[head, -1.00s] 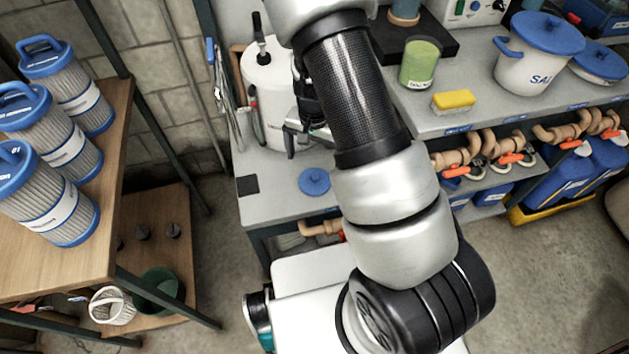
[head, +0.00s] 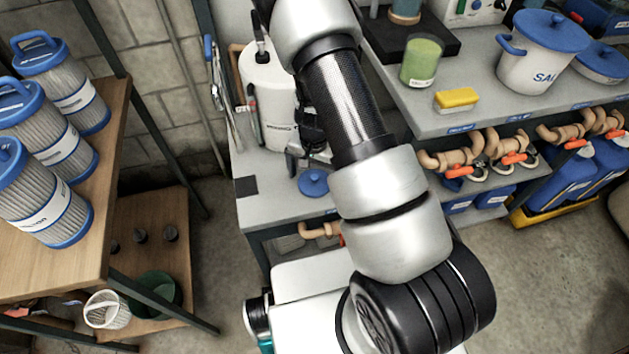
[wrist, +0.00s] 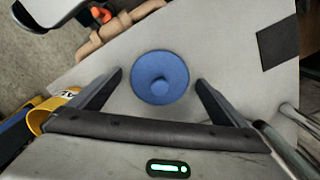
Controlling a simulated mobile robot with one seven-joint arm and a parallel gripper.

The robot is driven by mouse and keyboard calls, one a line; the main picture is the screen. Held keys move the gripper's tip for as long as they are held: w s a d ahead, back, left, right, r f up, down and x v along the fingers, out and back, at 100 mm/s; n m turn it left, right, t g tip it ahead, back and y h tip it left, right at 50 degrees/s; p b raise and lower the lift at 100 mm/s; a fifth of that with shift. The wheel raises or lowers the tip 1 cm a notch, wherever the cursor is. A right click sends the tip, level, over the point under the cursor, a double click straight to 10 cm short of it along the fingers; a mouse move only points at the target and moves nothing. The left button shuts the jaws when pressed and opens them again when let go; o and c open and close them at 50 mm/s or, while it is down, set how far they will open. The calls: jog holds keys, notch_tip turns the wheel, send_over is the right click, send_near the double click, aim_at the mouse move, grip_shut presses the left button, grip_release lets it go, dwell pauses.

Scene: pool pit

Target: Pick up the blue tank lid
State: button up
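The blue tank lid (head: 313,183) is a small round disc with a knob in its middle. It lies flat on the grey bench top near the front edge, below the white tank. In the wrist view the lid (wrist: 160,78) shows whole, between and a little beyond my fingertips. My gripper (wrist: 159,80) is open, its two dark fingers spread on either side of the lid with nothing between them that I can see held. In the head view my gripper (head: 304,160) is partly hidden by my arm and sits just above and behind the lid.
A white tank (head: 268,105) stands on the bench behind the lid. A dark square patch (head: 247,186) lies left of the lid. Beige pipework (head: 322,230) runs below the bench edge. The raised shelf (head: 430,122) at right carries a yellow sponge (head: 456,99) and a green jar (head: 421,62).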

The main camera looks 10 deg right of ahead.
aim_at(313, 176)
jog(key=c, duration=1.1)
jog(key=shift+r, duration=0.1)
jog(key=shift+r, duration=0.35)
notch_tip(313, 176, up, 9)
jog(key=shift+w+a+p, duration=0.1)
jog(key=shift+w+p, duration=0.05)
jog(key=shift+p, duration=1)
jog(key=w+r+n+p, duration=0.2)
jog(key=w+r+n, duration=0.15)
jog(key=r, duration=0.65)
jog(key=w+r+n+p, duration=0.2)
jog(key=w+r, duration=0.2)
jog(key=r, duration=0.5)
jog(key=w+d+r+p, duration=0.2)
jog(key=w+r+p, duration=0.1)
jog(key=w+p, duration=0.45)
jog(key=w+d+r+p, duration=0.35)
jog(key=w+p, duration=0.25)
jog(key=w, duration=0.3)
notch_tip(313, 176, down, 6)
jog(key=b, duration=0.3)
jog(key=shift+s+a+f+m+b, duration=0.15)
jog(key=shift+s+a+m+b, duration=0.05)
jog(key=shift+a+m+b, duration=0.2)
